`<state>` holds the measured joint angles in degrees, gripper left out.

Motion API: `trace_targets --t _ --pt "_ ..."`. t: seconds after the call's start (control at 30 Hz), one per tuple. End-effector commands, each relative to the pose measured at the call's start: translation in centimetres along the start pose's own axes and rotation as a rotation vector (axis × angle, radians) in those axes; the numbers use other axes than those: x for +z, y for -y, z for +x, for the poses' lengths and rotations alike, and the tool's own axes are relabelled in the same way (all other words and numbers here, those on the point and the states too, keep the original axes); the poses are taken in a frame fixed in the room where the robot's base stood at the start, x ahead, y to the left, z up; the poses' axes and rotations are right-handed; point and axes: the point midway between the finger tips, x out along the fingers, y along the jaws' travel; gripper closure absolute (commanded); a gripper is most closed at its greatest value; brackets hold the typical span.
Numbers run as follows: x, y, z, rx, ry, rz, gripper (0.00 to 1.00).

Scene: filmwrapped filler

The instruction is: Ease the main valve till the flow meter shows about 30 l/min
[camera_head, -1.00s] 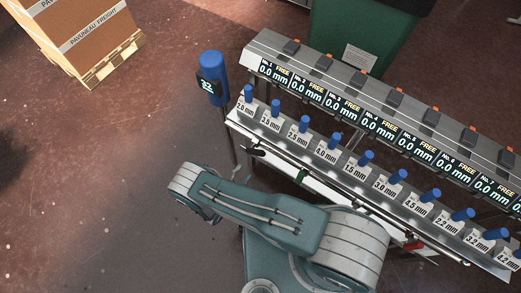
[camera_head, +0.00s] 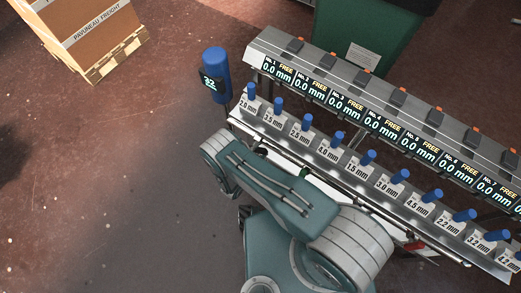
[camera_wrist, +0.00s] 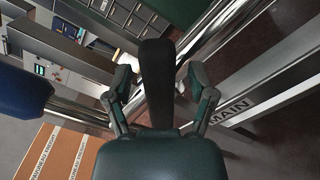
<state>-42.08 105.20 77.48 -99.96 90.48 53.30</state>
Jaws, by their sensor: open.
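In the wrist view my gripper (camera_wrist: 160,95) is open, its two fingers spread left and right. A black upright bar, which looks like a lever handle (camera_wrist: 157,75), stands between the fingers; I cannot tell whether they touch it. A pale beam lettered MAIN (camera_wrist: 238,108) runs to the right of the fingers. In the head view a small display (camera_head: 210,83) sits on a blue-capped post left of the rack; its figures are too small to read, and I cannot tell whether it is the flow meter. My arm hides most of the gripper there.
A long rack (camera_head: 325,136) carries several blue-knobbed stations with mm labels. Displays reading 0.0 mm and FREE (camera_head: 340,101) line its rear. A green bin (camera_head: 372,38) stands behind. A carton (camera_head: 85,30) on a pallet is at top left. The floor at left is clear.

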Motion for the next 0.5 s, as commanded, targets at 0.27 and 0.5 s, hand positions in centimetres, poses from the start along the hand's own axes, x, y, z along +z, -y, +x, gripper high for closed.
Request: trace_targets --t 0.27,0.5 --pt "0.02 0.02 0.00 -0.001 0.000 0.000 0.78" --pt "0.04 0.03 0.05 -0.002 0.000 0.000 1.00"
